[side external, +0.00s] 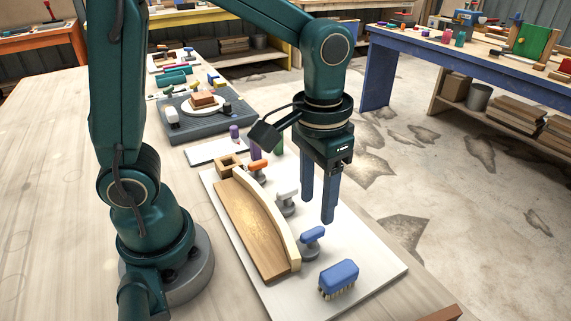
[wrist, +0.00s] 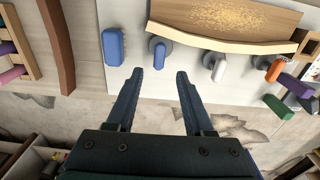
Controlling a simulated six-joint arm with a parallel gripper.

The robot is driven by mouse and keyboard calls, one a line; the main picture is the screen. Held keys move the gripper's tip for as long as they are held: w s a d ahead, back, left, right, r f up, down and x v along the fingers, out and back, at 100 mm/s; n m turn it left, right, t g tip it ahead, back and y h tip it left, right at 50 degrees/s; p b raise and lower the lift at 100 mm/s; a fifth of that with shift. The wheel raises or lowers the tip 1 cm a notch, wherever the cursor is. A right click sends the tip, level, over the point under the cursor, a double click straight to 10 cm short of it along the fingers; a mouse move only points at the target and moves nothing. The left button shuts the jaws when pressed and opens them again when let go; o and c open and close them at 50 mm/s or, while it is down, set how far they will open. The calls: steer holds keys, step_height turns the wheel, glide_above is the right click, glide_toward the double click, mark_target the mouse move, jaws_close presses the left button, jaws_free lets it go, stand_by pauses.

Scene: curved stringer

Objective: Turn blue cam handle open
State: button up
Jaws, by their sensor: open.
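The blue cam handle (side external: 313,234) sits on a grey round base on the white board, beside the near end of the curved wooden stringer (side external: 245,222). In the wrist view the blue cam handle (wrist: 159,54) points roughly up and down the picture, just beyond the fingertips. My gripper (side external: 317,211) is open and empty, its fingers pointing down above the board close to the blue handle. In the wrist view my gripper (wrist: 160,73) has its two fingertips on either side of the handle's line. No contact with the handle shows.
A blue brush (side external: 338,274) lies near the blue handle. A white cam handle (side external: 287,195) and an orange cam handle (side external: 258,165) stand farther along the stringer's curved edge. Purple and green pieces stand beyond. The white board (side external: 385,265) is bare at its right edge.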

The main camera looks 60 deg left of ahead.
mark_target(313, 231)
steer(key=shift+s+d+f, duration=0.1)
steer(key=shift+s+f, duration=0.05)
steer(key=shift+f, duration=2.75)
jaws_close()
